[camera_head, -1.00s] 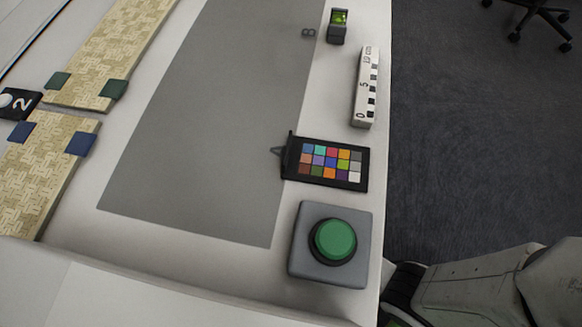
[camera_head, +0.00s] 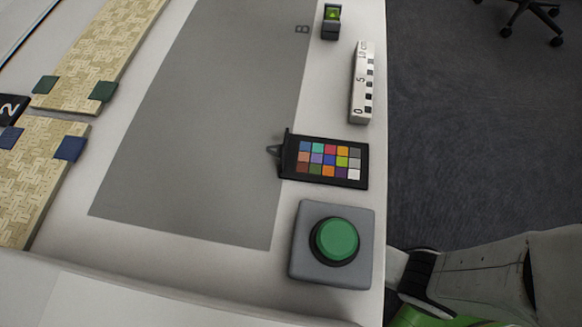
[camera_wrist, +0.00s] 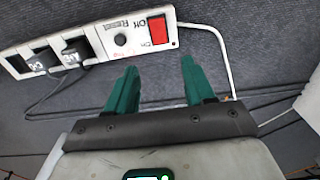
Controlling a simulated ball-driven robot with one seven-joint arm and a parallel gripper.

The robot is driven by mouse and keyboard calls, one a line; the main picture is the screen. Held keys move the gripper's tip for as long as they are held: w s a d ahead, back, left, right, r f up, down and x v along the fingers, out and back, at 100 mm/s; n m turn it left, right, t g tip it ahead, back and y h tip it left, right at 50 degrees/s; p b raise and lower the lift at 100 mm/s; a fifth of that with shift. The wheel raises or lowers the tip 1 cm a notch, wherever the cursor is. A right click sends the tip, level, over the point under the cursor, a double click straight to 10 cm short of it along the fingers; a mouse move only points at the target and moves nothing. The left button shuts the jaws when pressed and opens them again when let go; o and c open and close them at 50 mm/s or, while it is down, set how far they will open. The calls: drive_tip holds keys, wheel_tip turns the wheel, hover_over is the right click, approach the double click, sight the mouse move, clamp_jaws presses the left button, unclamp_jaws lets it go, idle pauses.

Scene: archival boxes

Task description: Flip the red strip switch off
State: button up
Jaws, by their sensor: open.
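The red strip switch (camera_wrist: 158,30) is on the right part of a white power strip (camera_wrist: 127,35) in the wrist view. A black round button marked Reset and the words On and Off are beside it. My gripper (camera_wrist: 158,72) is open and empty, its two green fingers pointing toward the strip. The fingertips appear a little below the strip in the picture, with the switch roughly between and above them. I cannot tell how far they are from it. Which way the switch is tipped is too small to tell. The strip does not show in the head view.
Black plugs (camera_wrist: 74,50) with cords fill the strip's left sockets, and a white cord (camera_wrist: 215,40) runs off its right end. In the head view, a green button (camera_head: 336,239), a colour card (camera_head: 326,160) and a scale bar (camera_head: 362,85) lie along the table's right edge.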

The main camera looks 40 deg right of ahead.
wheel_tip(320, 180, down, 11)
drive_tip(key=b, duration=0.6)
drive_tip(key=shift+r+b, duration=0.1)
drive_tip(key=shift+b, duration=0.3)
